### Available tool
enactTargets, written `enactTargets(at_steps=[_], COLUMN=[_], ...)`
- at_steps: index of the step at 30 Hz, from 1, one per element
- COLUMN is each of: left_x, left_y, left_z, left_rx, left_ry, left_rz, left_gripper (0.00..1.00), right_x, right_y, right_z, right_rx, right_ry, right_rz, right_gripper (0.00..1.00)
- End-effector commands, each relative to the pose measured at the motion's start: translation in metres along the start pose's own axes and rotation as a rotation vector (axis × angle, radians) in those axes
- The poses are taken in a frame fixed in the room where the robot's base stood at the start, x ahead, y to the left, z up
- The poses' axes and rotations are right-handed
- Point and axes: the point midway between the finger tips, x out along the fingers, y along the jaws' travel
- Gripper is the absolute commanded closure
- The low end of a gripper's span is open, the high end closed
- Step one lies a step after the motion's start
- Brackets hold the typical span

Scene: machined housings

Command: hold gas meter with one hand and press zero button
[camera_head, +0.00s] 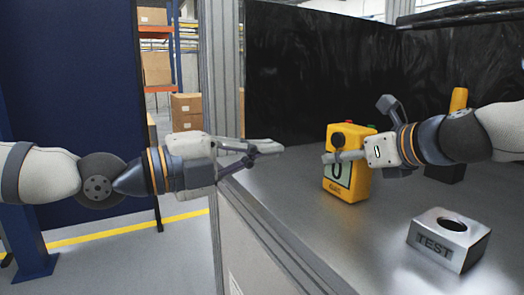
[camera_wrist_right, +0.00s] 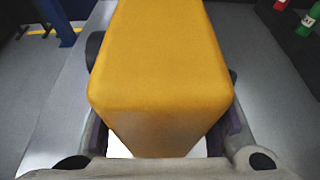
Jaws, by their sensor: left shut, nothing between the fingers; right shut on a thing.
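The yellow gas meter (camera_head: 362,182) stands upright on the grey worktop, with a pale display showing a 0 on its front and dark and red parts on top. My right gripper (camera_head: 338,157) is shut on it, with a finger across the front over part of the display. In the right wrist view the meter's yellow body (camera_wrist_right: 160,60) fills the space between the fingers. My left gripper (camera_head: 279,148) is shut and empty, left of the meter and apart from it, near the worktop's left edge. I cannot tell which part is the zero button.
A metal block marked TEST (camera_head: 449,240), with a round hole, sits at the front right of the worktop (camera_head: 330,235). A yellow-topped item (camera_head: 458,98) stands behind my right arm. A green item (camera_wrist_right: 308,21) and a red one (camera_wrist_right: 281,4) show in the right wrist view.

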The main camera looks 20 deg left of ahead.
Motion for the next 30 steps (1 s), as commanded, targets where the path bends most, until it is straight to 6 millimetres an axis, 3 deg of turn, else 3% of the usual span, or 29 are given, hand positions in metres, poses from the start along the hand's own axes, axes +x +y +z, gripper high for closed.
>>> enactTargets(at_steps=[7, 8, 11, 21, 23, 30], left_x=[-0.001, -0.001, -0.001, -0.001, -0.001, -0.001], left_y=[0.0, 0.0, 0.0, 0.0, 0.0, -0.001], left_z=[0.0, 0.0, 0.0, 0.0, 0.0, 0.0], left_rx=[0.0, 0.0, 0.0, 0.0, 0.0, 0.001], left_ry=[0.0, 0.0, 0.0, 0.0, 0.0, 0.0], left_rz=[0.0, 0.0, 0.0, 0.0, 0.0, 0.0], left_gripper=[1.0, 1.0, 1.0, 1.0, 1.0, 1.0], right_x=[0.0, 0.0, 0.0, -0.005, -0.014, -0.079], right_y=[-0.001, -0.001, -0.001, -0.002, -0.002, -0.001], right_z=[-0.001, -0.001, 0.0, 0.001, 0.001, 0.002], right_rx=[0.001, 0.001, 0.001, 0.001, 0.001, 0.0], right_ry=[0.0, 0.0, 0.0, -0.001, -0.002, -0.004], right_rz=[-0.002, -0.002, -0.002, -0.003, -0.004, -0.004], right_gripper=[0.94, 0.52, 0.31, 0.31, 0.31, 0.31])
